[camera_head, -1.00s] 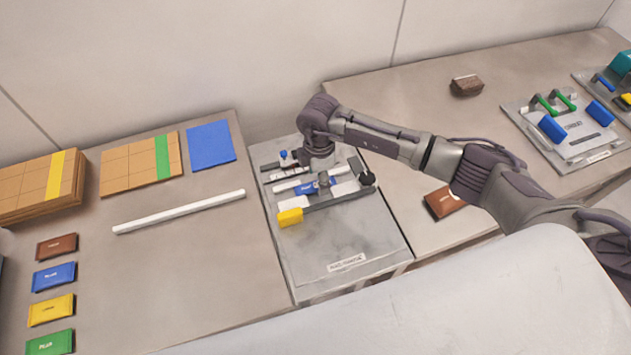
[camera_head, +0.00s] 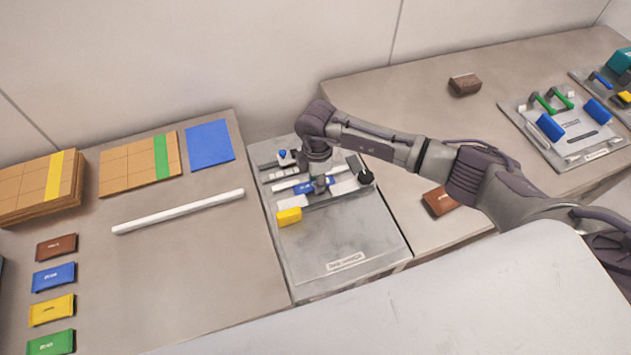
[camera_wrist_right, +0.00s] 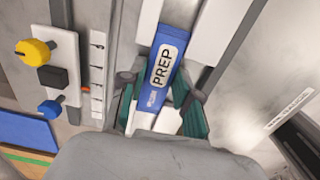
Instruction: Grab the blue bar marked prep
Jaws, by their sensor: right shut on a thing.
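The blue bar marked PREP (camera_wrist_right: 163,72) shows clearly in the right wrist view, lying on the grey fixture. In the head view the blue bar (camera_head: 303,188) is partly covered by my right gripper (camera_head: 319,184), which points down over it. In the right wrist view the green-padded fingers of my right gripper (camera_wrist_right: 158,108) stand on either side of the bar and are shut on it. White strips lie beside and under the bar. My left gripper is in neither view.
A white rod (camera_head: 180,211) and several coloured packets lie on the left table.

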